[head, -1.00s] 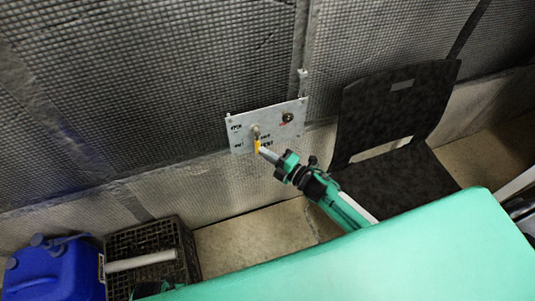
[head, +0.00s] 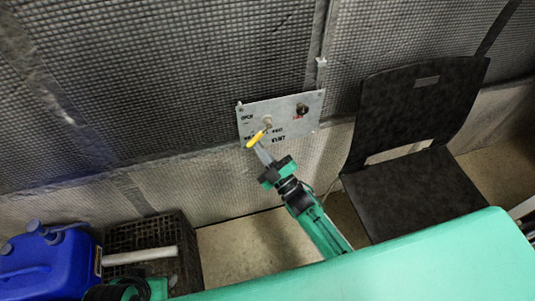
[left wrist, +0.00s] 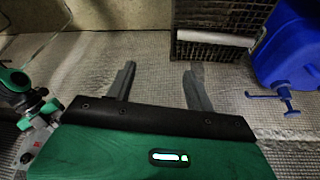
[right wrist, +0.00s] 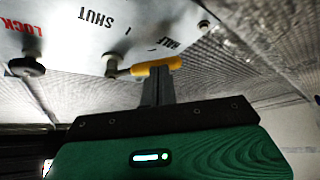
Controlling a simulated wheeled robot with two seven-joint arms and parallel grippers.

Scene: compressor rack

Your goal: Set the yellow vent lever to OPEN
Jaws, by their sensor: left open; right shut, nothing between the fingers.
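The yellow vent lever (head: 257,139) is on a pale panel (head: 303,122) on the wall. Its handle slants down and left from its pivot, toward the HALF marking. OPEN is printed higher, at the panel's upper left. My right gripper (head: 261,151) is shut and empty, its fingertips at the handle's lower side. In the right wrist view the shut fingertips (right wrist: 157,82) meet or nearly meet the yellow handle (right wrist: 156,66); contact is hard to tell. My left gripper (left wrist: 160,78) is open and empty, above the floor away from the panel.
A black knob (head: 302,109) with red LOCK lettering is at the panel's upper right. A black chair (head: 410,130) stands right of the panel. A dark crate (head: 190,265) and blue jerrycan (head: 50,265) are at lower left. The wall left of the panel is clear.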

